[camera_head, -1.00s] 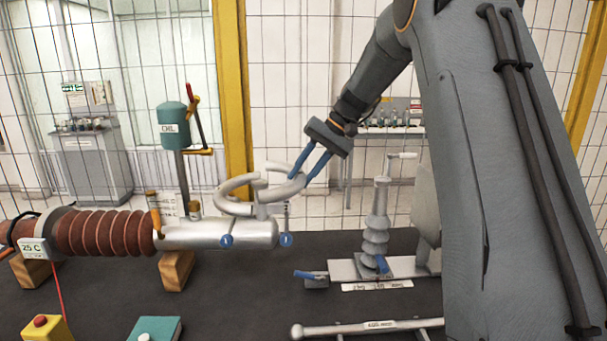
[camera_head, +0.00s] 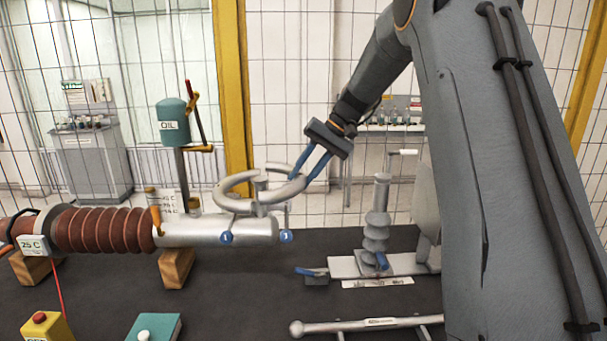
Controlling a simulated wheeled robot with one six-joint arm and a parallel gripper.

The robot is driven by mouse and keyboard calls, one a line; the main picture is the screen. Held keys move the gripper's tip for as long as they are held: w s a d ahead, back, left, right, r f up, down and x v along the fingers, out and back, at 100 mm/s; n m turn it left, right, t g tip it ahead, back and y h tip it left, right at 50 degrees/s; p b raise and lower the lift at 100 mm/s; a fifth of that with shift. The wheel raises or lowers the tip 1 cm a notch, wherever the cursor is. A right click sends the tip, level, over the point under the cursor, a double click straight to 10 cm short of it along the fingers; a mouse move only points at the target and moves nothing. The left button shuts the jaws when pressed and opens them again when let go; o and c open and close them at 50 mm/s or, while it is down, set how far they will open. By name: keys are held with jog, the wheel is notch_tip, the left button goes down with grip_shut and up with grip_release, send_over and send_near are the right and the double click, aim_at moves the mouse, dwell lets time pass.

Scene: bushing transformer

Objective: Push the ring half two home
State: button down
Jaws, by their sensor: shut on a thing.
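My gripper (camera_head: 300,178) has blue fingers and is shut on the right-hand ring half (camera_head: 284,193), a light grey curved piece. The other ring half (camera_head: 232,187) curves round on the left. Together they form a nearly round ring above the right end of the silver cylinder (camera_head: 195,231). The two halves look very close or touching at the front; at the back a small gap seems to show near a short upright post (camera_head: 260,189). Blue round tags marked 1 (camera_head: 226,237) and 3 (camera_head: 286,236) sit on the cylinder and beside its end.
The ribbed brown bushing (camera_head: 105,232) lies on wooden blocks (camera_head: 177,268) on the dark table (camera_head: 235,300). A green oil can on a stand (camera_head: 173,120) rises behind. A grey ribbed insulator (camera_head: 376,215) stands right on a plate. A silver bar (camera_head: 365,325) lies in front.

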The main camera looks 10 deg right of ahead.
jog(key=shift+f+b, duration=0.55)
jog(key=shift+f, duration=0.7)
jog(key=c, duration=1.3)
grip_release()
jog(key=shift+c, duration=0.2)
jog(key=b+v, duration=0.2)
jog(key=v, duration=0.5)
jog(key=shift+d+r, duration=0.3)
jog(key=shift+s, duration=0.15)
